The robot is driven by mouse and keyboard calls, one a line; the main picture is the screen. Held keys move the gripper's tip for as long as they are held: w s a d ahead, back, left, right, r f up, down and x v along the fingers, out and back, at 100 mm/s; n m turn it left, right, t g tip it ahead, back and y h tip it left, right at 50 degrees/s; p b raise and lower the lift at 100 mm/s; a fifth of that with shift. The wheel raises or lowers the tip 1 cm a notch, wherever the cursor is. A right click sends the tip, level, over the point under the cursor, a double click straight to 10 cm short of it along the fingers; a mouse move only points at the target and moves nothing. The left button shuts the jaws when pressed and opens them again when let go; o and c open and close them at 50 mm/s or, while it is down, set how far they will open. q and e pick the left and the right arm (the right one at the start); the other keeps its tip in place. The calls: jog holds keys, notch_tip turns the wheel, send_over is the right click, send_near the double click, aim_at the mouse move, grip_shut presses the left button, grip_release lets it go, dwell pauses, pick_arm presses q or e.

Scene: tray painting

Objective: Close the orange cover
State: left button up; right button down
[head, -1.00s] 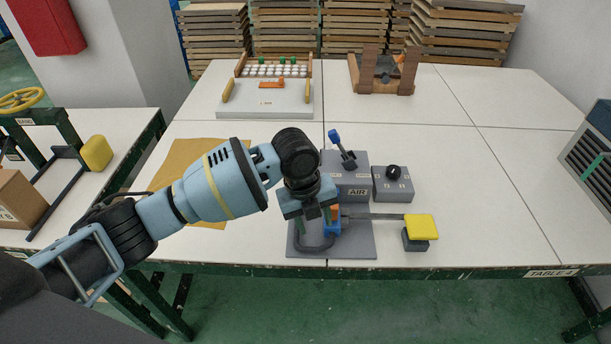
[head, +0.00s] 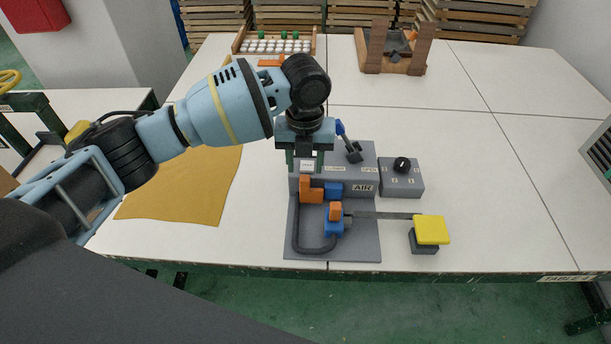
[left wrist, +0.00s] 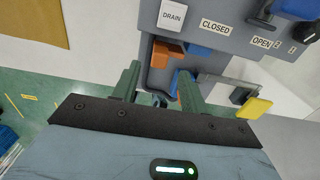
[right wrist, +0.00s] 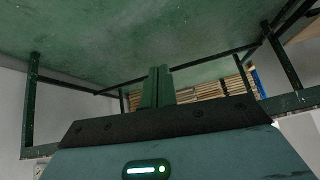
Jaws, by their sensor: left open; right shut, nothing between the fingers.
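An orange L-shaped piece (head: 310,192) is at the front of the grey AIR box (head: 363,160), below a white DRAIN label. A blue piece sits to its right. A smaller orange piece (head: 335,211) sits on a blue fitting in front. I cannot tell for sure which orange piece is the cover. My left gripper (head: 305,168) is open and empty, just above and behind the L-shaped piece. In the left wrist view, the L-shaped piece (left wrist: 166,53) lies beyond the open fingers (left wrist: 158,88). My right gripper (right wrist: 158,82) is shut and empty, away from the fixture.
A blue lever (head: 348,143) stands on the AIR box near the left gripper. A dark knob (head: 402,165) is on a smaller grey box. A yellow pad (head: 431,230) stands at the right front. A tan sheet (head: 190,188) lies left. The table right of the fixture is clear.

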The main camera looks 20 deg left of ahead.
aim_at(305, 178)
pick_arm(q)
notch_tip(305, 178, down, 4)
jog(key=shift+r, duration=0.1)
jog(key=shift+f, duration=0.8)
pick_arm(e)
jog(key=shift+w+a+r, duration=0.15)
jog(key=shift+w+r, duration=0.15)
jog(key=shift+w, duration=0.5)
pick_arm(q)
jog(key=shift+c, duration=0.2)
